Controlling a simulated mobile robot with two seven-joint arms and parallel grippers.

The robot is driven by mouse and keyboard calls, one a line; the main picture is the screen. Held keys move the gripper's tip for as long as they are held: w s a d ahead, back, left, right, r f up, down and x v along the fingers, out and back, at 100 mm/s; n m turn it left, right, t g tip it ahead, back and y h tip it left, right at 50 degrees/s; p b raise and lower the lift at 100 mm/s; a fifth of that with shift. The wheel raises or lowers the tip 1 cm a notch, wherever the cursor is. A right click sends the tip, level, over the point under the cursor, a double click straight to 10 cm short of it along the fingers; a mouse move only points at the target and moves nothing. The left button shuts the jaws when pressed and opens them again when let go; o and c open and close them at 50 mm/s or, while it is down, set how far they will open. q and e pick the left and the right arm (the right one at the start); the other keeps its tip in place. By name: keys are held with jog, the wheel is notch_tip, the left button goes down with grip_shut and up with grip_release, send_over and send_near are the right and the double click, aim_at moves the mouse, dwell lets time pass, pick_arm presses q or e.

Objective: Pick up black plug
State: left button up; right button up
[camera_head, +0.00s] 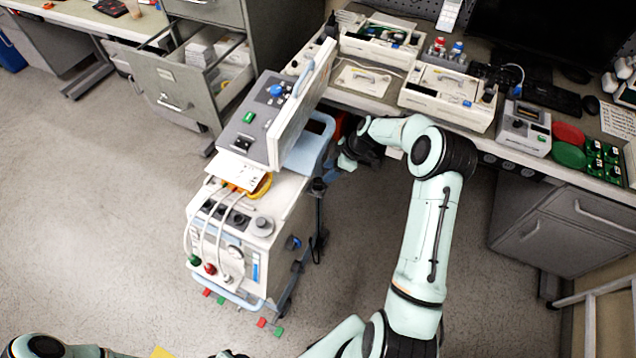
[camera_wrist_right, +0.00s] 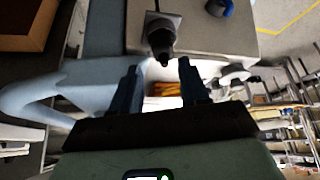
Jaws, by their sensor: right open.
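The black plug (camera_wrist_right: 162,38) shows in the right wrist view, sticking out of a dark socket plate on a pale grey housing. My left gripper is out of view; only part of the left arm shows at the bottom left.
The white medical cart (camera_head: 243,240) carries a grey unit with a tilted panel (camera_head: 303,105). A workbench with devices (camera_head: 448,95) runs behind my right arm. An open drawer (camera_head: 222,70) juts out at the back left. The floor at left (camera_head: 80,190) is clear.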

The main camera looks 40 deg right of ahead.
aim_at(320, 179)
jog(key=x, duration=0.2)
jog(key=p+x, duration=0.1)
jog(key=x, duration=0.2)
jog(key=shift+w+a+r+p, duration=0.1)
jog(key=shift+w+a+p, duration=0.05)
jog(key=shift+a+p, duration=0.15)
jog(key=shift+s, duration=0.25)
grip_shut()
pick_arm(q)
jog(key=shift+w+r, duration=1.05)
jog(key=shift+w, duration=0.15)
pick_arm(e)
jog(key=shift+w, duration=0.1)
